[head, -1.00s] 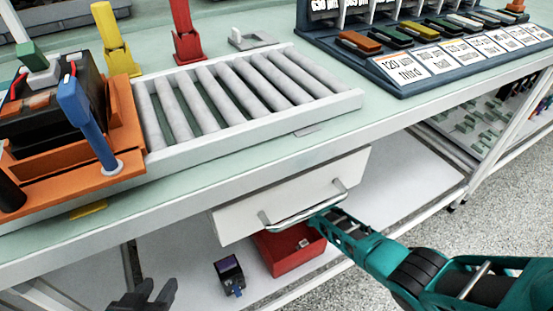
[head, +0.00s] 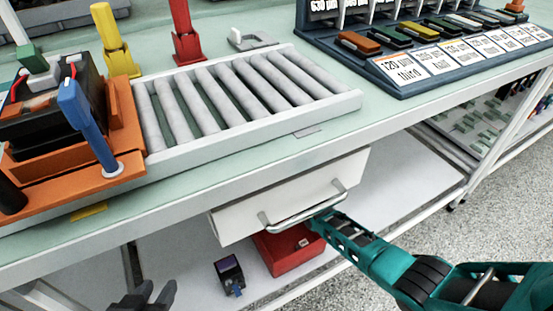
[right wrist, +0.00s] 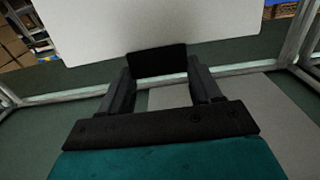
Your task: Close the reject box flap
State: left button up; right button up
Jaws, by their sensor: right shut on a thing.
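A white front panel (head: 240,217) with a grey bar handle (head: 305,214) hangs under the bench top. I cannot tell for certain which is the reject box flap. My right gripper (head: 316,222) is just under the handle bar, near the panel and above the red box. In the right wrist view its fingers are closed on a dark block (right wrist: 157,61), in front of a white panel (right wrist: 150,25). My left gripper (head: 150,295) is low at the bottom edge, fingers apart and empty.
A small dark device (head: 229,272) lies on the lower shelf left of the red box. A roller conveyor (head: 240,95) and an orange fixture (head: 125,120) stand on the bench. A labelled rack (head: 430,60) is at the back right.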

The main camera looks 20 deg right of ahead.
jog(key=s+d+f+b, duration=0.1)
jog(key=s+f, duration=0.2)
jog(key=s, duration=0.2)
jog(key=s+d+f+t+b, duration=0.1)
jog(key=s+f, duration=0.2)
jog(key=s, duration=0.3)
jog(key=shift+s+f, duration=0.2)
jog(key=shift+f, duration=0.05)
jog(key=o, duration=1.5)
jog(key=shift+w+r, duration=0.2)
jog(key=shift+s, duration=0.1)
